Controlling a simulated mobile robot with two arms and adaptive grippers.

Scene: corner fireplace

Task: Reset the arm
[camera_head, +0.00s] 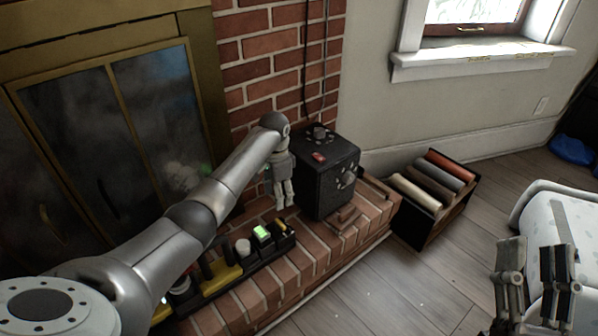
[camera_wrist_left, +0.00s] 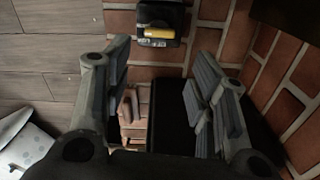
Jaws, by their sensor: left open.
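My left arm reaches in from the lower left across the brick hearth. Its gripper (camera_head: 284,202) points down just left of the black box (camera_head: 328,178). In the left wrist view the two fingers of my left gripper (camera_wrist_left: 160,95) stand wide apart, with nothing held between them. The black box (camera_wrist_left: 172,112) shows behind and below them there. My right gripper (camera_head: 535,275) is at the lower right, in front of a white padded seat. Its fingers are apart with a gap and no object between them.
A black tray (camera_head: 250,262) with small items lies on the brick hearth (camera_head: 325,250); part also shows in the left wrist view (camera_wrist_left: 158,54). A dark crate (camera_head: 424,232) with coloured rolls stands right of the hearth. The white seat (camera_head: 560,215) is at right. Wooden floor between is clear.

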